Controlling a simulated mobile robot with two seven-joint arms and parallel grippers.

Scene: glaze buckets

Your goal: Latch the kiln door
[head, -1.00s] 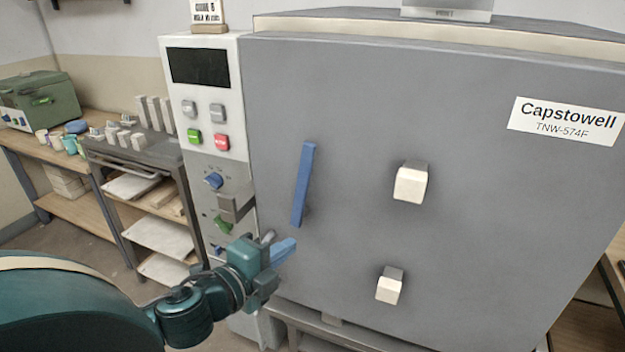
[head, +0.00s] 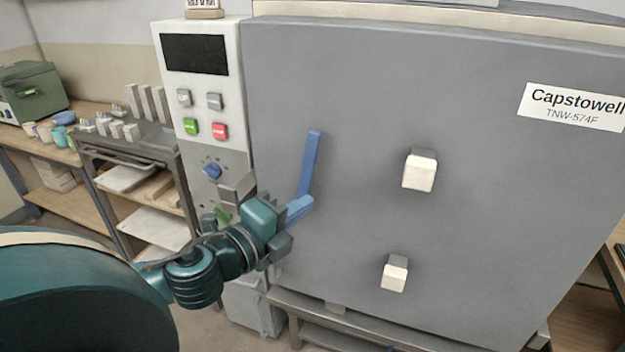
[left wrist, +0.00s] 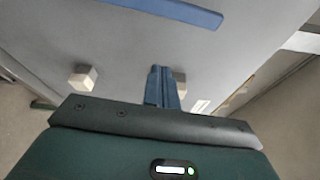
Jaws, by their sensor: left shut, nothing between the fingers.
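The kiln door (head: 345,100) is a big grey panel facing me, and it appears closed against the kiln. A long blue handle (head: 310,160) stands on its left part, nearly upright and leaning slightly right at the top. It also shows along the top of the left wrist view (left wrist: 170,8). My left gripper (head: 300,208) has blue fingers, shut and empty. In the head view they overlap the handle's lower end; whether they touch it I cannot tell. In the left wrist view the fingers (left wrist: 163,85) appear apart from the handle. My right gripper is not in view.
Two pale knobs (head: 420,172) (head: 395,275) stick out from the door, right of the handle. A shelf cart (head: 130,150) and a workbench (head: 75,205) are farther left.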

